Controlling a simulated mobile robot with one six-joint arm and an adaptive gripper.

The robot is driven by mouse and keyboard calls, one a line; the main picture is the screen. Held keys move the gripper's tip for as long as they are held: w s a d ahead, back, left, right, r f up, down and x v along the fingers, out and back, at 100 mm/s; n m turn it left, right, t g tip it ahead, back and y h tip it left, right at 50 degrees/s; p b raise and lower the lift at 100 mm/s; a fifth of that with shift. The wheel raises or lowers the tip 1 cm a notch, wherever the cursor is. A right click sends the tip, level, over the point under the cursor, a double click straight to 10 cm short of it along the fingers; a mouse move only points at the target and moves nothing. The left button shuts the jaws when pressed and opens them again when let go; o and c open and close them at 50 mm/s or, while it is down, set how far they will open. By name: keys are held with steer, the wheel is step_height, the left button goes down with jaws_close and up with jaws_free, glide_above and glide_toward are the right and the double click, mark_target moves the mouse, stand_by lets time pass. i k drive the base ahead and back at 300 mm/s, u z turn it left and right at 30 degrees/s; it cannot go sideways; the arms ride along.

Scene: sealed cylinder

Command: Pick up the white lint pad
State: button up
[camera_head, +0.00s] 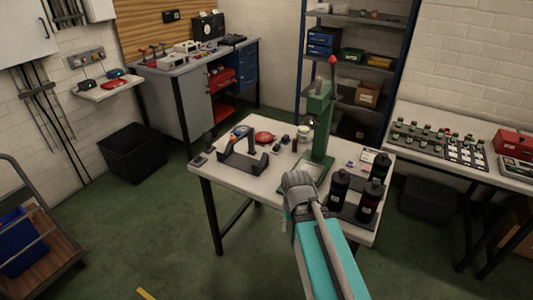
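The work table (228,180) stands in the middle. I cannot single out the white lint pad with certainty; a small pale item (368,155) lies on the table's right part, too small to identify. My arm reaches in from the bottom, and its grey end with my gripper (298,183) is over the table's front edge, in front of the green press (320,125). The fingers are hidden or too small to make out, so I cannot see whether they are open or hold anything. The arm hides part of the tabletop.
Dark bottles (368,201) stand at the table's right front. A dark grey cradle (243,158) sits at the left, with a red disc (264,137) behind it. A white-topped jar (304,133) is near the press. The table's front left strip is clear.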

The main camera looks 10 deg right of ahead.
mark_target(276, 149)
steer(key=z, duration=0.15)
steer(key=i, duration=0.95)
steer(key=u, duration=0.05)
